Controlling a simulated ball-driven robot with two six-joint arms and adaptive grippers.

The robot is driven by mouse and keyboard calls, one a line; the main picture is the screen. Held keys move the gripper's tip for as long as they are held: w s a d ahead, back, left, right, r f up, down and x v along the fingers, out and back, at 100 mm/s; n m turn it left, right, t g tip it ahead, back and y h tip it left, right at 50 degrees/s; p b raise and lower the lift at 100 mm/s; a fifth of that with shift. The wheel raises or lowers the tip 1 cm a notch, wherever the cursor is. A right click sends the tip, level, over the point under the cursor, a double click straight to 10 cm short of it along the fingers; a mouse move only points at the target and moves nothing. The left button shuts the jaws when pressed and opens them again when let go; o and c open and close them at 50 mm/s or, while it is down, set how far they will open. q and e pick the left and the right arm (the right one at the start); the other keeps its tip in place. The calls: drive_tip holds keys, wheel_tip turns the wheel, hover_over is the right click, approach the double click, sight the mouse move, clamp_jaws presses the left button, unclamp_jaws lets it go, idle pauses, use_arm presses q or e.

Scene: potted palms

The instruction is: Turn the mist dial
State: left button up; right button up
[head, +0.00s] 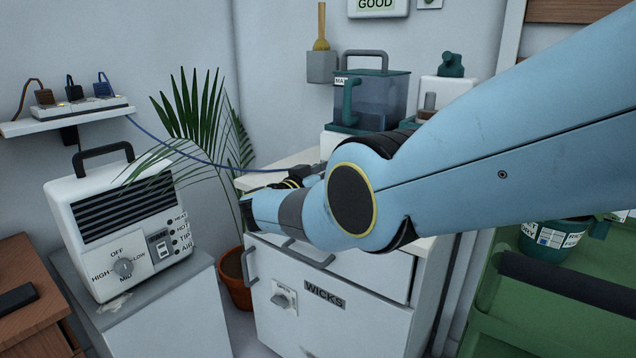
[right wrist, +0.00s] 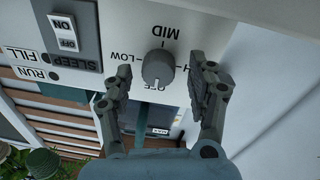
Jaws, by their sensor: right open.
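The mist dial (right wrist: 157,68) is a round grey knob on a white panel, seen upside down in the right wrist view. MID, LOW, OFF and a partly hidden H label surround it. A pale mark on the knob seems to face OFF. My right gripper (right wrist: 156,88) is open, one finger to each side of the dial, with gaps to the knob. In the head view the dial is hidden behind my right arm. The humidifier's dark tank (head: 385,98) stands above its white base (head: 338,141) there. My left gripper is not in view.
A switch (right wrist: 67,33) over a SLEEP label sits left of the dial. A heater (head: 120,225) with its own dial (head: 123,267) stands at left. A potted palm (head: 237,280) is beside the white WICKS cabinet (head: 330,325). A blue cable (head: 180,154) hangs from a shelf.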

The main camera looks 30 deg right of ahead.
drive_tip(key=v, duration=1.1)
drive_tip(key=shift+s+a, duration=0.15)
drive_tip(key=shift+a, duration=0.05)
drive_tip(key=s+d+f+n+t+y+p, duration=0.1)
drive_tip(key=s+d+f+n+t+y, duration=0.35)
drive_tip(key=s+f, duration=1.15)
drive_tip(key=s+a+f+n+t+y+p, duration=0.15)
drive_tip(key=s+f+n+y, duration=0.6)
drive_tip(key=s+f, duration=0.95)
drive_tip(key=s+f+g+y, duration=0.1)
drive_tip(key=s+f+g, duration=0.2)
drive_tip(key=s, duration=0.7)
drive_tip(key=s+a+f+g+y, duration=0.1)
drive_tip(key=s+f+g, duration=0.3)
drive_tip(key=s+f, duration=0.3)
drive_tip(key=s+a+f+g+y, duration=0.1)
drive_tip(key=s+f+g, duration=0.3)
drive_tip(key=s, duration=0.9)
drive_tip(key=shift+s+f+y+b, duration=0.15)
drive_tip(key=shift+f+y+b, duration=0.15)
drive_tip(key=shift+f+y, duration=0.3)
